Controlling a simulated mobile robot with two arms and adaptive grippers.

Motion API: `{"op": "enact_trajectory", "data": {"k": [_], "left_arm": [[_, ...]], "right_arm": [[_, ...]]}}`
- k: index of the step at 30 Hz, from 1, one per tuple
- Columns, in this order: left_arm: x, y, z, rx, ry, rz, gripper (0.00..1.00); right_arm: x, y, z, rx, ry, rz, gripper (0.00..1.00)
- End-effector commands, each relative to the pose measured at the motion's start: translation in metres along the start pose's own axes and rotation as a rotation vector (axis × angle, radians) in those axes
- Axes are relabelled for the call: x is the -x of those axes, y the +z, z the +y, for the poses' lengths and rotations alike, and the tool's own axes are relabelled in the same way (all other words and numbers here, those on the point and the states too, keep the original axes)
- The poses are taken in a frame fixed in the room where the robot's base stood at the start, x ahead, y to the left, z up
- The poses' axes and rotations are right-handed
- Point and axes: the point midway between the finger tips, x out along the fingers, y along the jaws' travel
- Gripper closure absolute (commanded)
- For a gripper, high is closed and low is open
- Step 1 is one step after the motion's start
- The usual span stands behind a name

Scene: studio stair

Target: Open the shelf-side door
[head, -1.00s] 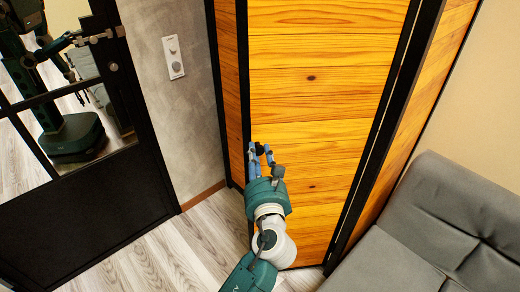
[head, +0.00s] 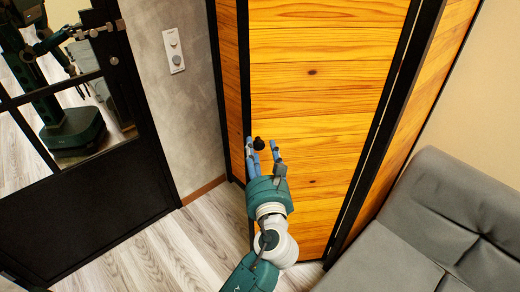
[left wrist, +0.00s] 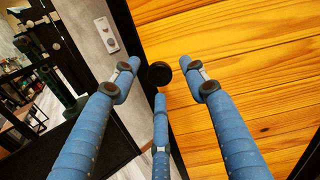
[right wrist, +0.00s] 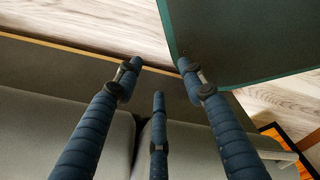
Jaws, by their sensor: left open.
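The wooden door (head: 315,100) is an orange plank panel with black edges, and it looks shut. Its round black knob (head: 259,143) sits near the door's left edge. The knob also shows in the left wrist view (left wrist: 159,75), beyond and between the fingertips. My left gripper (head: 263,154) is open and empty just in front of the knob. The fingers do not appear closed around it; whether one touches it I cannot tell. My right gripper (right wrist: 159,78) shows only in its wrist view, fingers spread and empty, above a grey seat.
A grey sofa (head: 415,225) stands at the right, close to the door's lower right edge. A black-framed glass door (head: 95,205) is at the left. A wall switch plate (head: 174,52) sits between the doors. Wood floor (head: 165,250) is clear at the lower left.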

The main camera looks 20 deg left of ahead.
Motion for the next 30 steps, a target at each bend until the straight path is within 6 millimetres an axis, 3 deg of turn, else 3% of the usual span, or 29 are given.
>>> {"op": "enact_trajectory", "data": {"k": [9,15,21,28,30], "left_arm": [[0.067,-0.001,0.0,0.001,-0.001,0.005,0.56],[0.098,-0.001,0.0,0.001,-0.001,0.004,0.56],[0.11,-0.001,0.0,0.002,0.0,0.002,0.56],[0.11,0.0,0.0,0.001,-0.001,0.001,0.56],[0.109,-0.001,-0.001,0.007,-0.004,0.003,0.7]], "right_arm": [[0.0,0.0,-0.003,0.0,-0.003,0.001,0.6],[0.0,-0.001,-0.004,0.0,-0.004,0.001,0.6],[0.0,-0.001,-0.004,0.0,-0.004,0.001,0.6],[0.0,-0.001,-0.004,0.0,-0.004,0.001,0.6],[0.0,-0.001,-0.004,0.0,-0.004,0.001,0.6]]}}
